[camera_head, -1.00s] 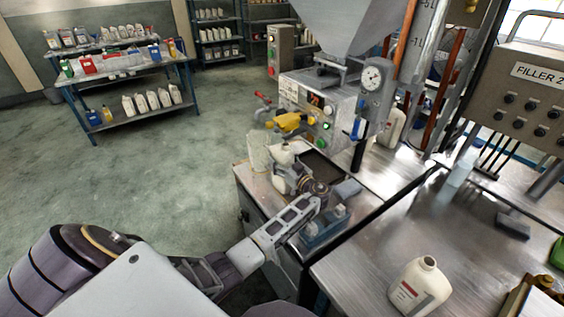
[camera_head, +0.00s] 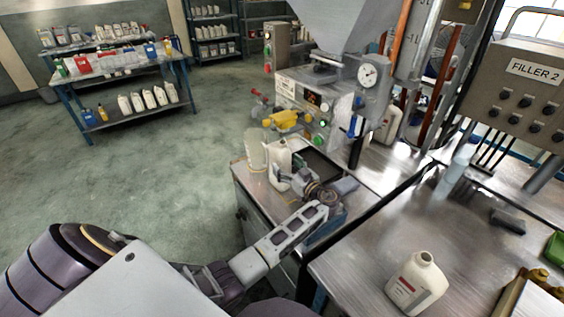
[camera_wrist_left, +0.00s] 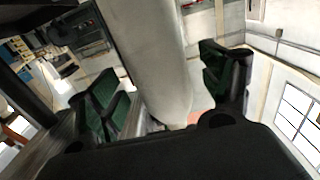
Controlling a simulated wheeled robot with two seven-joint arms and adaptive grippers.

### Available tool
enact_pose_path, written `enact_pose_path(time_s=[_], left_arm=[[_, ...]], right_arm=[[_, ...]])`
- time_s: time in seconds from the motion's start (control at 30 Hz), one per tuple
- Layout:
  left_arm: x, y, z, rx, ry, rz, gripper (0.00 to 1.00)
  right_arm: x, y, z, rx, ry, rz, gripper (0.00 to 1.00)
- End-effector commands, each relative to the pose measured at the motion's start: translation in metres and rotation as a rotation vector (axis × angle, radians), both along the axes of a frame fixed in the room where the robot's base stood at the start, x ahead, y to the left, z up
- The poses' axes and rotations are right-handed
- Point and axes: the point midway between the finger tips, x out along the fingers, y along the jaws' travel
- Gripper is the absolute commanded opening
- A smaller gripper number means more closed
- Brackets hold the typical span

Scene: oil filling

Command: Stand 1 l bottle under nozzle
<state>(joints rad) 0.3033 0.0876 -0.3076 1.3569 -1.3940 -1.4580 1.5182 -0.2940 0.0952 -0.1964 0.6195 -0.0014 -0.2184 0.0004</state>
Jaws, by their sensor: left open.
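A white bottle (camera_head: 279,163) stands upright on the filler's cabinet top, below the yellow valve (camera_head: 284,121); I cannot tell if it is exactly under the outlet. My left gripper (camera_head: 286,180) is beside the bottle's lower right side. In the left wrist view the open fingers (camera_wrist_left: 166,95) lie either side of the white bottle body (camera_wrist_left: 152,55), with gaps showing; the base is hidden there. A second white bottle (camera_head: 417,284) with a red label stands on the right bench. My right gripper is not in view.
A translucent container (camera_head: 255,150) stands just left of the bottle. A dark tray (camera_head: 316,164) is behind my gripper. The metal bench (camera_head: 375,240) is largely clear between its bottle and the dark block (camera_head: 508,220). A shelf of bottles (camera_head: 115,75) is far left.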

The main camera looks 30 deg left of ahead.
Motion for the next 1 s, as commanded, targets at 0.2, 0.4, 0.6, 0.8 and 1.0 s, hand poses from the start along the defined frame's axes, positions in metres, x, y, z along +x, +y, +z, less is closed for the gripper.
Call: enact_pose_path(time_s=[0.2,0.4,0.6,0.8,1.0], left_arm=[[-0.013,-0.032,0.0,-0.002,0.001,-0.002,0.8],[-0.021,-0.053,0.0,-0.001,0.0,-0.001,0.8],[-0.025,-0.062,0.0,0.0,0.0,0.001,0.8],[-0.026,-0.062,0.0,0.001,0.0,0.001,0.8],[-0.026,-0.062,0.0,0.0,0.0,0.0,0.8]], right_arm=[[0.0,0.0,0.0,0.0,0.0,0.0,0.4],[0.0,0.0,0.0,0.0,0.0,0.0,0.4],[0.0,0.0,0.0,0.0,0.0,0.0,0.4],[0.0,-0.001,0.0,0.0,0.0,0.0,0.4],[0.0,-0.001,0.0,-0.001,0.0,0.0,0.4]])
